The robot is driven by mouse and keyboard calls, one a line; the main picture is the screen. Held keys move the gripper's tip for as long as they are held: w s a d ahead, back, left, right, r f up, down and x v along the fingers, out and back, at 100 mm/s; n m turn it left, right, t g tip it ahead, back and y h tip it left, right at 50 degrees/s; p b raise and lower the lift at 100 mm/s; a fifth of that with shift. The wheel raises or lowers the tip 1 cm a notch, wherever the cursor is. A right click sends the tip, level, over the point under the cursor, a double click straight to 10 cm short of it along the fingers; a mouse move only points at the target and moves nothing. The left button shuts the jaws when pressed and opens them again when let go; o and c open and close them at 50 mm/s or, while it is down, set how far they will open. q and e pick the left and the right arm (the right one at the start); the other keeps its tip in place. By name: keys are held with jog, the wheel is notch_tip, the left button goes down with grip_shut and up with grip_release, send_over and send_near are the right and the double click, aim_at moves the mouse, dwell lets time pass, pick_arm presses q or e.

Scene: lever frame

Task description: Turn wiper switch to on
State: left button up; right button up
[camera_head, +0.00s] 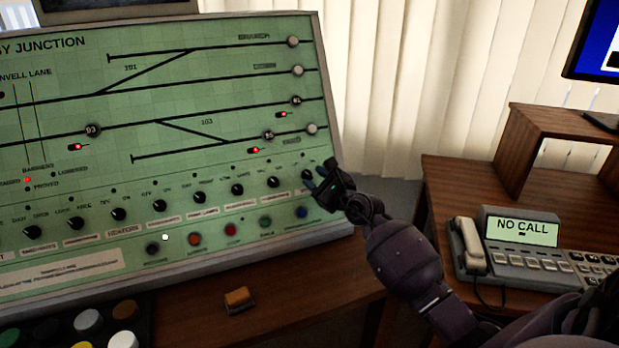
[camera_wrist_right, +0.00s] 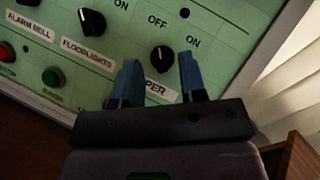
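The wiper switch (camera_wrist_right: 162,59) is a black rotary knob on the green panel (camera_head: 220,100). In the right wrist view it has OFF at its upper left, ON at its upper right, and a partly hidden label ending in "PER" below. Its pointer looks roughly upright, tilted slightly toward OFF. My right gripper (camera_wrist_right: 158,78) is open, with its blue fingertips on either side of the knob; I cannot tell whether they touch it. In the head view my right gripper (camera_head: 322,184) covers the right end of the knob row. My left gripper is not in view.
The floodlights knob (camera_wrist_right: 92,22) is just left of the gripper. A green button (camera_wrist_right: 52,76) and a red button lie below. At right, a desk holds a phone (camera_head: 468,245) with a NO CALL display (camera_head: 522,229). An orange-brown block (camera_head: 238,299) sits before the panel.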

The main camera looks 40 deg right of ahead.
aim_at(307, 175)
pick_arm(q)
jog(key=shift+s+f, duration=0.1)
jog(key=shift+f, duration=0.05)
pick_arm(e)
jog(key=shift+w+a, duration=0.1)
jog(key=shift+w, duration=1.1)
